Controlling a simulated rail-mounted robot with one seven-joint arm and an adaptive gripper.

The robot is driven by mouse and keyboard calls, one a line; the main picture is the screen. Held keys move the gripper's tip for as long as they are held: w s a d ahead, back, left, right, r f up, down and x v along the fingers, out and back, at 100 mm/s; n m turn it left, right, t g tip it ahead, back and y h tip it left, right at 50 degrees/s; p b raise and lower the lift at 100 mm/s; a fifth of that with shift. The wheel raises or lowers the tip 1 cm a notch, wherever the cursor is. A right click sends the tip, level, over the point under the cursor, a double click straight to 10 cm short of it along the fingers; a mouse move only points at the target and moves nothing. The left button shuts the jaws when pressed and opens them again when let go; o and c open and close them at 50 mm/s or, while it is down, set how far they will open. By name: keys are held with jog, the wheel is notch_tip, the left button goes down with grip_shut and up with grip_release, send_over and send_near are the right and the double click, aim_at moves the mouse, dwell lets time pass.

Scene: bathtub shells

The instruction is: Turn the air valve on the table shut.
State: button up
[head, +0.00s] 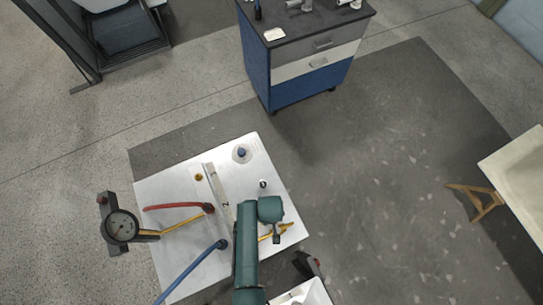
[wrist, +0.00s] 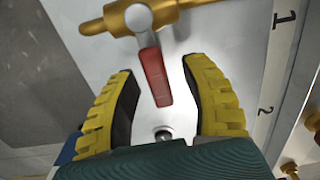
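The air valve (wrist: 117,20) is a brass body at the top of the wrist view, with its pipe running nearly left to right. A grey pivot carries its red lever (wrist: 154,76), which points down the picture, roughly crosswise to the pipe. My gripper (wrist: 160,70) is open, with one yellow, dark-padded finger on each side of the lever. Gaps show between the lever and both fingers. In the head view, my arm hides most of the valve area on the white table (head: 152,190).
A numbered strip (head: 216,184) runs along the table. A blue drawer cabinet (head: 310,88) stands behind; the floor to the right is mostly clear.

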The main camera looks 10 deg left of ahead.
jog(key=shift+w+r, duration=0.1)
jog(key=shift+w, duration=0.05)
jog(key=shift+r, duration=0.25)
notch_tip(320, 180, up, 11)
jog(key=shift+r, duration=0.2)
dwell(0.4)
